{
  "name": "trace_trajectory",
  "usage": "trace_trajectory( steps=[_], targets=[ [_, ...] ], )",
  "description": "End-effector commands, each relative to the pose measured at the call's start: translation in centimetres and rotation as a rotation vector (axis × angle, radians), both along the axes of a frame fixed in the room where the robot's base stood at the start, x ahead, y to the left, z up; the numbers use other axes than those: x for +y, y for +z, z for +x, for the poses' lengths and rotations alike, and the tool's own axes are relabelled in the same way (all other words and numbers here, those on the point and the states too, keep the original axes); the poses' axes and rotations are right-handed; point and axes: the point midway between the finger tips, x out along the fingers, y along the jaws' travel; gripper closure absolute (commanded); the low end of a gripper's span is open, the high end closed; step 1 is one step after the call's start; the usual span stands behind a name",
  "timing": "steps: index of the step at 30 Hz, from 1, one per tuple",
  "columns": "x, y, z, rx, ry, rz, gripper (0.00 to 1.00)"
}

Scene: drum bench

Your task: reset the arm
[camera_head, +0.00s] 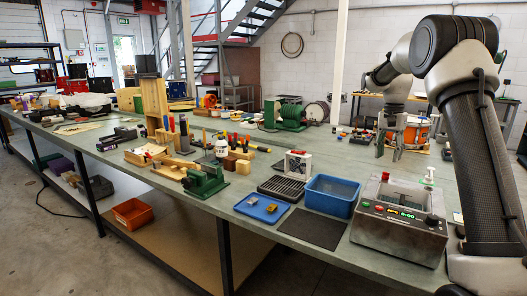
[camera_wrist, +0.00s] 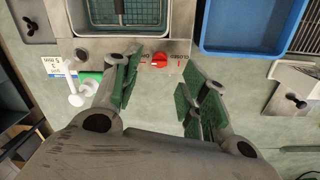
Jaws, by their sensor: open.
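My gripper (camera_head: 391,150) hangs above the right part of the bench in the head view, its fingers apart and pointing down. In the wrist view my gripper (camera_wrist: 160,88) shows its green-padded fingers spread, with nothing between them. Below them lie bare bench top and the edge of a metal machine with a red knob (camera_wrist: 160,60). In the head view, my arm rises at the right and bends over toward the bench. What stands directly under the fingertips is hard to tell there.
A metal machine with a display (camera_head: 400,222) stands at the bench's front right, beside a blue bin (camera_head: 332,196). A blue tray (camera_head: 262,208) and dark mat (camera_head: 312,229) lie to the left. A white pump bottle (camera_head: 429,175) stands behind the machine. An orange drum (camera_head: 416,135) is near my gripper.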

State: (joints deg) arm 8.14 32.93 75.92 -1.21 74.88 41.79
Motion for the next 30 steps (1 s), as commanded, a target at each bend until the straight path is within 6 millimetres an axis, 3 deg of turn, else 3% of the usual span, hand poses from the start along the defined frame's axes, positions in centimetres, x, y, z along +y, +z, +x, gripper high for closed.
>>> trace_trajectory(
  steps=[4, 11, 16, 21, 24, 27, 30],
  targets=[
    [1.1, -0.1, -4.9, 0.004, 0.207, 0.019, 0.56],
    [3.6, 2.2, -14.1, -0.044, 0.487, 0.025, 0.56],
    [5.8, 3.8, -23.1, -0.108, 0.680, 0.008, 0.56],
    [7.5, 3.8, -31.9, -0.187, 0.803, -0.026, 0.56],
    [8.2, 3.4, -36.0, -0.239, 0.828, -0.048, 0.56],
    [8.6, 3.4, -38.8, -0.289, 0.840, -0.070, 0.56],
    [8.9, 4.1, -40.0, -0.348, 0.850, -0.095, 0.56]
  ],
)
